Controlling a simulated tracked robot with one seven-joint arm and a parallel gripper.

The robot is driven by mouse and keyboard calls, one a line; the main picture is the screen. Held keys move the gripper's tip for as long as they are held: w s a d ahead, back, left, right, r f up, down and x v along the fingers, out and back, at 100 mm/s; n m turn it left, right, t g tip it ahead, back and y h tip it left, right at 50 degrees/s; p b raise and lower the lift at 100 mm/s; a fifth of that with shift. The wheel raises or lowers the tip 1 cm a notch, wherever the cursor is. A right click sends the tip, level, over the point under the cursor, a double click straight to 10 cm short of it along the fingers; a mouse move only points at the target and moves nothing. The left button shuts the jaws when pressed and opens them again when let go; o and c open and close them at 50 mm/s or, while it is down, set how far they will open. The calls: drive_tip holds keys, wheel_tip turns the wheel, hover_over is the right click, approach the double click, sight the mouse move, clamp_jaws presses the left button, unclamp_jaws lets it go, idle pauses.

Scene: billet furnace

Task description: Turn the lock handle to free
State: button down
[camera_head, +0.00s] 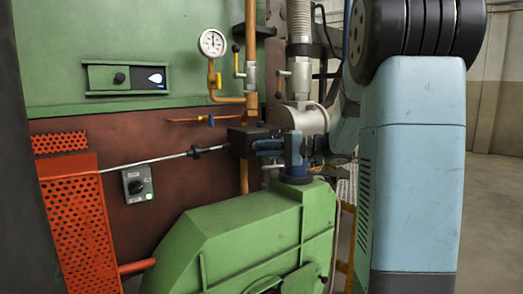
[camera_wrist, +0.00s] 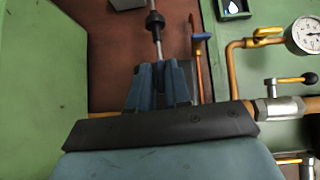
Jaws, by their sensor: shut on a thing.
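My gripper (camera_head: 262,147) is in front of the brown furnace wall, above the green sloped housing. In the wrist view its blue fingers (camera_wrist: 159,80) are shut on a thin metal rod (camera_wrist: 158,45). A black collar (camera_wrist: 155,20) sits on the rod just beyond the fingertips. In the head view the rod (camera_head: 150,161) runs left toward the orange perforated guard. The gripped part is hidden between the fingers. A grey switch box with a black knob (camera_head: 136,186) is on the wall below the rod. I cannot tell which part is the lock handle.
A pressure gauge (camera_head: 212,43) and copper pipes with lever valves stand behind my gripper. A blue-handled valve (camera_wrist: 202,37) is just right of the fingers. The green housing (camera_head: 240,235) fills the space below. The orange perforated guard (camera_head: 75,215) stands at left.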

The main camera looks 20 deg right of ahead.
drive_tip(key=shift+d+n+h, duration=0.2)
drive_tip(key=shift+n+h, duration=0.1)
drive_tip(key=shift+s+a+r+n+t+h, duration=0.1)
drive_tip(key=shift+a+r+n+h, duration=0.15)
drive_tip(key=shift+n+h, duration=1.45)
drive_tip(key=shift+a+r+n+t+h, duration=0.15)
drive_tip(key=shift+n+h, duration=0.8)
drive_tip(key=shift+h, duration=1.35)
drive_tip(key=shift+s+a+r+n+t+h, duration=0.15)
drive_tip(key=shift+a+n+h, duration=0.15)
drive_tip(key=shift+n+h, duration=1.4)
drive_tip(key=shift+w+m+h, duration=0.1)
drive_tip(key=shift+m+h, duration=0.25)
drive_tip(key=shift+h, duration=0.15)
drive_tip(key=c, duration=1.2)
unclamp_jaws()
drive_tip(key=shift+c, duration=0.2)
drive_tip(key=shift+o, duration=0.4)
